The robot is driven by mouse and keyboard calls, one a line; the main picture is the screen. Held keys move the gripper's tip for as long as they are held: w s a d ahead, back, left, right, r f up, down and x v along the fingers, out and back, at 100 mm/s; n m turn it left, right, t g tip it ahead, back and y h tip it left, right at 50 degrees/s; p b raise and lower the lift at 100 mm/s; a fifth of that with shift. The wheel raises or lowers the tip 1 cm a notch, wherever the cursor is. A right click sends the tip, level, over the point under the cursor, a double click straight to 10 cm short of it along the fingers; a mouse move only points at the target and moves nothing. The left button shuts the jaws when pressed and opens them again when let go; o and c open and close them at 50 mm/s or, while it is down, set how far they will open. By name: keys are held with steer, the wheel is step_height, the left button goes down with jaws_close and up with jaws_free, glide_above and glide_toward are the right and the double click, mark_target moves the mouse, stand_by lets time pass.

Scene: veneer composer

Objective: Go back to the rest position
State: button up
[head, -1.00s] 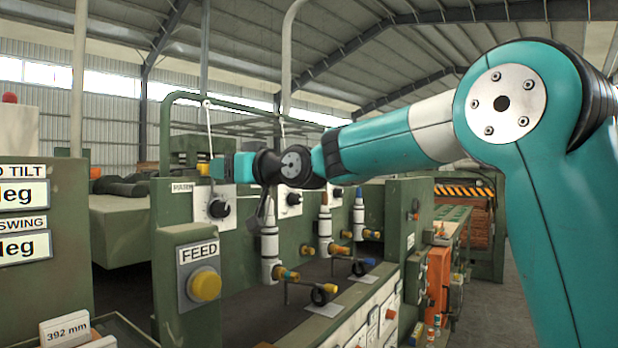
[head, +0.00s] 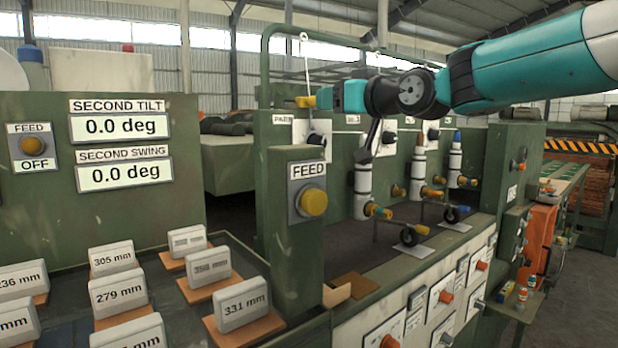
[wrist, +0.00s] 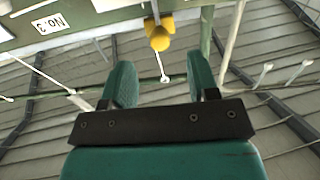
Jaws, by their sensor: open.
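My gripper (head: 324,98) is held out level at the upper middle of the head view, above the machine's green control panel. In the wrist view my gripper (wrist: 162,82) shows two teal fingers spread apart with nothing held between them. A yellow knob (wrist: 158,34) is beyond the fingertips in the wrist view, apart from them. A yellow part (head: 306,102) also shows just past the fingertips in the head view; I cannot tell the gap there.
A green post with a yellow FEED button (head: 313,202) stands below my gripper. A tray of labelled blocks (head: 242,303) is at the lower left. Display panels (head: 125,126) are at the left. Open air surrounds the arm above.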

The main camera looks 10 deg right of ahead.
steer(key=s+d+f+m+g+h, duration=0.2)
steer(key=s+f+g, duration=0.15)
steer(key=f, duration=0.75)
steer(key=s+d+f+m+g+h, duration=0.1)
steer(key=s+d+f+g+h, duration=0.2)
steer(key=f, duration=0.8)
steer(key=s+d+f+m+g+h, duration=0.1)
steer(key=s+d+f+g, duration=0.15)
steer(key=s+f, duration=0.5)
steer(key=s+d+f+m+g+h, duration=0.15)
steer(key=s+f+g, duration=0.25)
steer(key=s+f, duration=0.4)
steer(key=s+a+r+n+g+y, duration=0.1)
steer(key=s+a+r+n+y, duration=0.1)
steer(key=s+a, duration=0.4)
steer(key=s+a+r+n+g+y, duration=0.2)
steer(key=s+a+r+n, duration=0.3)
steer(key=s+a+r, duration=0.1)
steer(key=s+a, duration=0.1)
steer(key=s, duration=0.1)
steer(key=shift+s+a, duration=0.3)
